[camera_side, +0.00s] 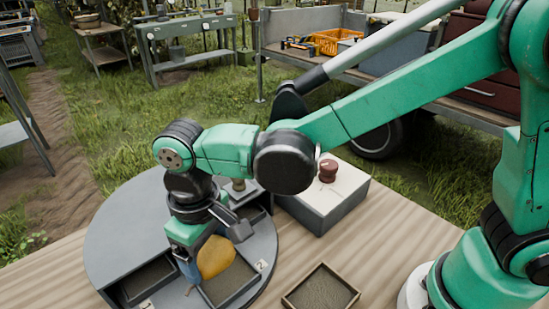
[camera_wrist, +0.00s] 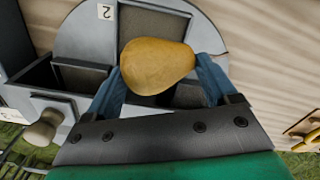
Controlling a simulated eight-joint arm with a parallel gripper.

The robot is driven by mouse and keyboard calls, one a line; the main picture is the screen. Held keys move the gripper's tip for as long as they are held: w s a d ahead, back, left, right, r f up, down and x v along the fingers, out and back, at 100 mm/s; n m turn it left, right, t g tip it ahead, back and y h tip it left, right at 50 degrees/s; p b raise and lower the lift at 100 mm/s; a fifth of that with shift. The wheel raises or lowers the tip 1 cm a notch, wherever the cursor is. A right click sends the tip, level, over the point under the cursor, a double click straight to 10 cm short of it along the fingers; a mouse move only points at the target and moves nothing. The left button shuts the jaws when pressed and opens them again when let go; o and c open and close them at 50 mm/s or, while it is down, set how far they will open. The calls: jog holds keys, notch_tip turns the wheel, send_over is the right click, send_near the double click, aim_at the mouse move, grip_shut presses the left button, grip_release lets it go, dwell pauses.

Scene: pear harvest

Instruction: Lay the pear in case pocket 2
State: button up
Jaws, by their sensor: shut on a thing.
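The yellow-orange pear (camera_side: 216,257) is between the blue fingers of my gripper (camera_side: 208,260), which is shut on it. In the wrist view the pear (camera_wrist: 155,66) lies across the fingers, its wide end to the left. The round grey case (camera_side: 120,225) has several sunken pockets. Pocket 2 (camera_side: 232,285), beside the label "2" (camera_side: 261,265), is right under and beside the pear in the side view. In the wrist view the pear covers the near edge of pocket 2 (camera_wrist: 148,24). I cannot tell the exact height of the pear above the pocket.
Another open pocket (camera_side: 150,278) is at the case's front left. A lid with a round knob (camera_wrist: 45,128) is at the left in the wrist view. A pale box with a red-brown knob (camera_side: 328,172) stands behind right; a square tray (camera_side: 320,292) lies at the front.

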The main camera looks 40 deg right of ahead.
aim_at(212, 265)
jog(key=shift+f, duration=1.8)
jog(key=shift+f, duration=0.15)
jog(key=o, duration=1.1)
jog(key=shift+o, duration=0.2)
